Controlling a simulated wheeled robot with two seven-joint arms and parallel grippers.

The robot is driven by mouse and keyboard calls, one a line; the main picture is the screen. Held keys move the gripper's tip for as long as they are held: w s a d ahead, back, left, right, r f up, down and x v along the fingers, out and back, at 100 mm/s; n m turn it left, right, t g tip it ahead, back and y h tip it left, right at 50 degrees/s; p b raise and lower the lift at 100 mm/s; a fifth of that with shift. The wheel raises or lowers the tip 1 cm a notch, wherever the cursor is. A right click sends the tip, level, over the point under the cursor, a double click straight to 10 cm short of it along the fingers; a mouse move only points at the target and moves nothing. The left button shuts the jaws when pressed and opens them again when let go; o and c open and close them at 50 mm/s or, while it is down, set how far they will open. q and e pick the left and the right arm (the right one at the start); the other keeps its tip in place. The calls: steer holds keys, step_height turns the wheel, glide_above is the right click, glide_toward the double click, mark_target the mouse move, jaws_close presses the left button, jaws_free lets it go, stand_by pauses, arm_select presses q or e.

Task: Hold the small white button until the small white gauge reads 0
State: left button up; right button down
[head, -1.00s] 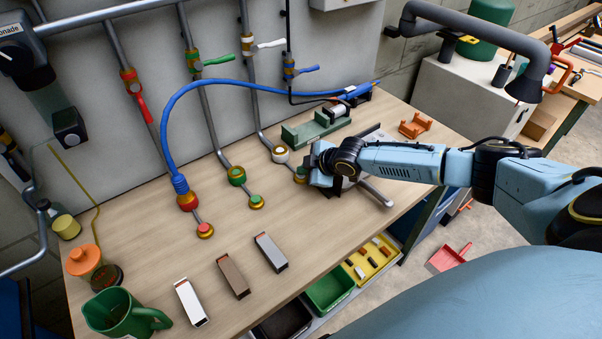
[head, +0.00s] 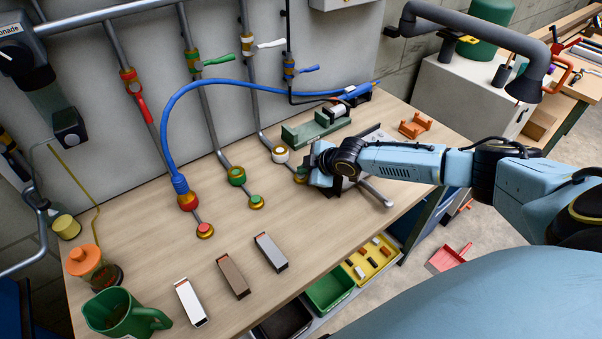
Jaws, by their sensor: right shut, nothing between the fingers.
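The pipe with the white-handled valve (head: 270,44) runs down to a white-topped brass collar (head: 281,154) on the bench. Just past it, a small round brass-rimmed fitting (head: 300,174) is mostly hidden by my right gripper (head: 318,180). I cannot make out a white button on it. My right gripper is shut and empty, low over the bench at this fitting; whether it touches is hidden. I cannot make out a small white gauge or its reading. My left gripper is not in view.
A red button (head: 205,230) and a green button (head: 256,201) sit to the left. A blue hose (head: 235,82) arches over the pipes. White, brown and grey blocks (head: 233,277) lie in front. A green jug (head: 121,316) stands front left.

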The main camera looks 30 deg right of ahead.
mark_target(304, 176)
steer(key=shift+s, duration=0.1)
stand_by(0.5)
steer(key=shift+r+p, duration=0.8)
steer(key=shift+r, duration=0.05)
step_height(304, 176, up, 5)
steer(key=p, duration=0.4)
steer(key=shift+r+p, duration=0.1)
steer(key=shift+p, duration=0.25)
